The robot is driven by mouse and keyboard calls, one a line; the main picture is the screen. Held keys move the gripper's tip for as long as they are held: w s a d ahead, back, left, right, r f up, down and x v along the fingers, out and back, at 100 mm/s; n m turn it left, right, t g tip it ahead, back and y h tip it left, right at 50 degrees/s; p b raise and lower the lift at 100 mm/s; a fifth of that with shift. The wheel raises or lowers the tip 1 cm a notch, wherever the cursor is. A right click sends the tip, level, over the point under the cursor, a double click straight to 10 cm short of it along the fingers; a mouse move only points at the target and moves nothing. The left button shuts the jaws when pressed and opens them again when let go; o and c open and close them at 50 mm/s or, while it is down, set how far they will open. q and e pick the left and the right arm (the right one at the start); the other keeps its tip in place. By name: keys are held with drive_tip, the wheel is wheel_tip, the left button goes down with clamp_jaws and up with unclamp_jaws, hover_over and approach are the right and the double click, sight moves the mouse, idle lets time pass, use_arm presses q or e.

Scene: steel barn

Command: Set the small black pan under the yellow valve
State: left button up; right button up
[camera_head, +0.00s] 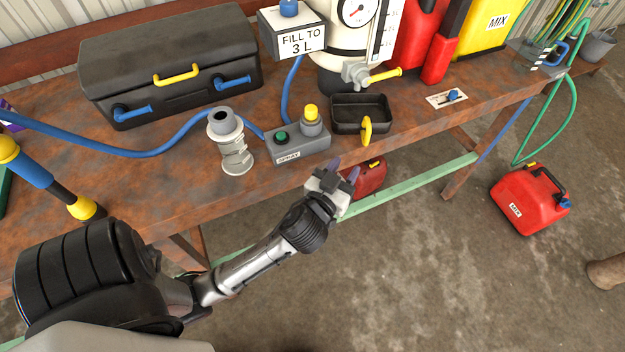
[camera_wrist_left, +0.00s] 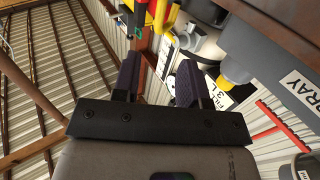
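The small black pan (camera_head: 348,126) sits on the rusty bench close to its front edge, with its upright yellow handle (camera_head: 366,131) facing the front. The yellow valve (camera_head: 384,75) is a lever on the grey tap at the base of the white tank (camera_head: 340,72), just behind and above the pan. The tap's outlet is near the pan's back rim; I cannot tell if it is over the pan. My left gripper (camera_head: 340,180) is open and empty in front of the bench edge, below and left of the pan handle. Its separated fingers show in the left wrist view (camera_wrist_left: 158,85). My right gripper is not in view.
Left of the pan are the grey spray box (camera_head: 298,146) and a grey pipe fitting (camera_head: 231,142). A black toolbox (camera_head: 170,65) stands behind them. Red cans (camera_head: 530,199) stand on the floor.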

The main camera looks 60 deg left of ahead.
use_arm(q)
drive_tip(key=s+d+f+m+g+h, duration=0.3)
drive_tip(key=s+f+g, duration=0.3)
drive_tip(key=s+f, duration=0.3)
drive_tip(key=s+d+f+m+g+h, duration=0.4)
drive_tip(key=s+d+f+g, duration=0.2)
drive_tip(key=s+f, duration=0.3)
drive_tip(key=s, duration=0.4)
drive_tip(key=shift+d+f+g+h, duration=0.2)
drive_tip(key=shift+f+g+h, duration=0.15)
drive_tip(key=shift+g+h, duration=0.05)
drive_tip(key=shift+s, duration=0.1)
